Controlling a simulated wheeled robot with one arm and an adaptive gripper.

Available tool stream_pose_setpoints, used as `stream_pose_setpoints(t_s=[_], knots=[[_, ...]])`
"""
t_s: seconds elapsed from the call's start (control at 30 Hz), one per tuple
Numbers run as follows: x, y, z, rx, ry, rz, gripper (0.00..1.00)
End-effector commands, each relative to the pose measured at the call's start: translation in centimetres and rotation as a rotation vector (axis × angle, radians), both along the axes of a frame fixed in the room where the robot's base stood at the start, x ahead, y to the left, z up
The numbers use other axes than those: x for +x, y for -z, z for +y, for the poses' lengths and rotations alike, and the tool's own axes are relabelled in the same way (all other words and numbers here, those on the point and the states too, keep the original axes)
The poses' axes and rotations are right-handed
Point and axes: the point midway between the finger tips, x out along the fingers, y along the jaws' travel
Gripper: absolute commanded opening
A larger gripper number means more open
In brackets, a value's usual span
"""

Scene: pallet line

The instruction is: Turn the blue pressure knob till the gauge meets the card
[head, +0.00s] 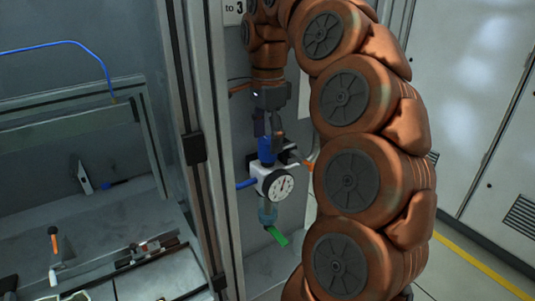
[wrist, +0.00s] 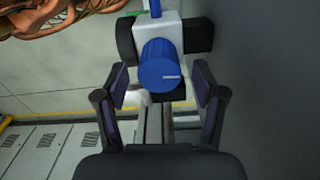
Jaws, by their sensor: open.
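The blue pressure knob (head: 266,148) tops a white regulator body (head: 258,171) on the grey panel. In the wrist view the knob (wrist: 162,66) has a white mark on its face, toward its right side. The round white gauge (head: 280,185) faces forward below it; its reading is too small to tell. A card (head: 234,12) with "to 3" on it is at the top, partly cut off by the frame and my arm. My gripper (head: 268,128) is just above the knob. In the wrist view my gripper (wrist: 162,88) is open, fingers on either side of the knob, apart from it.
A blue hose (head: 246,184) leaves the regulator's left, and a green lever (head: 277,236) hangs below its clear bowl (head: 267,213). A metal upright (head: 196,150) stands at the left, beside a bench with tools. My arm fills the right of the regulator.

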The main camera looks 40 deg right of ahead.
Motion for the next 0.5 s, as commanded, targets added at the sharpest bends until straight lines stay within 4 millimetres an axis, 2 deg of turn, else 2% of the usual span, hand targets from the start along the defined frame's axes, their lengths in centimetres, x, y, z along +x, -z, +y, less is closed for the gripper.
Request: stream_pose_setpoints(t_s=[0.03, 0.2, 0.5], knots=[[0.0, 0.8, 0.1, 0.002, -0.003, 0.0, 0.7], [0.0, 1.9, 0.0, 0.0, -0.001, 0.002, 0.7], [0.0, 2.1, -0.1, 0.0, 0.002, 0.002, 0.7]])
